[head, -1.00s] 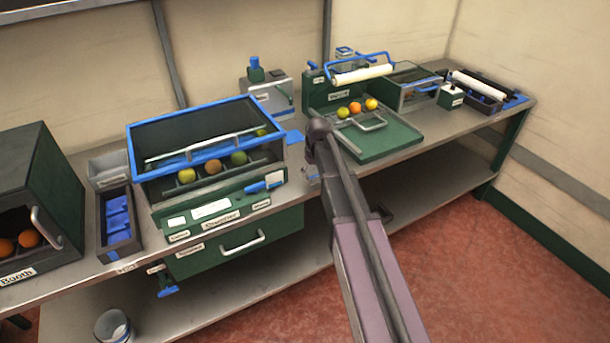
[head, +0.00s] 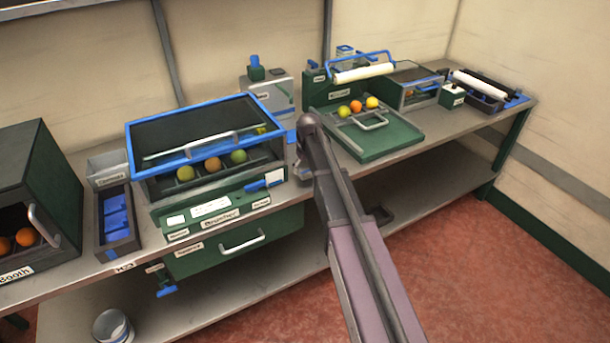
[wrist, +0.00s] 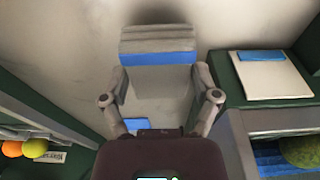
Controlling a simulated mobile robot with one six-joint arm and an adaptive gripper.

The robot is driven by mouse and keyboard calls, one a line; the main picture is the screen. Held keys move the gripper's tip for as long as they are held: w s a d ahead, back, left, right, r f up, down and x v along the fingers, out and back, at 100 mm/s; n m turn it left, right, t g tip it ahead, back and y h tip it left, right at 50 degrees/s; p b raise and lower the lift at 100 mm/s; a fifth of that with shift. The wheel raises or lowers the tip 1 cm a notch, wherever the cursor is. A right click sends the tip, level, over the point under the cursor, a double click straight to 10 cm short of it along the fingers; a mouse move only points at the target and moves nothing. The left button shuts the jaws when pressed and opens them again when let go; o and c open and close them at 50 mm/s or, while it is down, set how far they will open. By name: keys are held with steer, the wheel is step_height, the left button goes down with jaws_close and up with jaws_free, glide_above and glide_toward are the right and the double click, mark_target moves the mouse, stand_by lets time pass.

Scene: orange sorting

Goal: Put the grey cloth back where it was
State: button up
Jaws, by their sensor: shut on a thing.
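In the wrist view, my gripper (wrist: 159,88) is shut on the grey cloth (wrist: 155,40). The cloth looks folded in layers at its far edge, with a blue band across it. It is held between the two fingers above the pale bench top, and a dark shadow lies beyond it. In the head view, my arm reaches over the bench between the blue-rimmed box (head: 205,227) and the green tray (head: 385,150). There my wrist mostly hides the fingers and the cloth.
The blue-rimmed box holding several fruits stands close on the left. The green tray with 3 fruits is close on the right. A grey machine (head: 268,90) stands behind. A strip of bench top between box and tray is clear, apart from a small blue item (wrist: 150,125).

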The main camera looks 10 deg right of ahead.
mark_target(307, 171)
steer(key=shift+f+b, duration=0.85)
steer(key=shift+f, duration=0.4)
steer(key=shift+f, duration=0.15)
steer(key=o, duration=0.8)
steer(key=shift+r, duration=0.25)
steer(key=r+p, duration=0.4)
steer(key=s+r+p, duration=0.1)
steer(key=r+p, duration=0.6)
steer(key=p, duration=0.1)
steer(key=shift+s+d+r, duration=0.3)
steer(key=shift+s+r, duration=0.1)
steer(key=s+m, duration=0.1)
steer(key=s, duration=0.8)
steer(key=s+m+g, duration=0.1)
steer(key=s, duration=0.8)
steer(key=s+m, duration=0.1)
steer(key=s, duration=0.8)
steer(key=shift+s+a+f+m+g+h, duration=0.1)
steer(key=shift+s+m+g+h, duration=0.1)
steer(key=shift+m+g+h, duration=0.15)
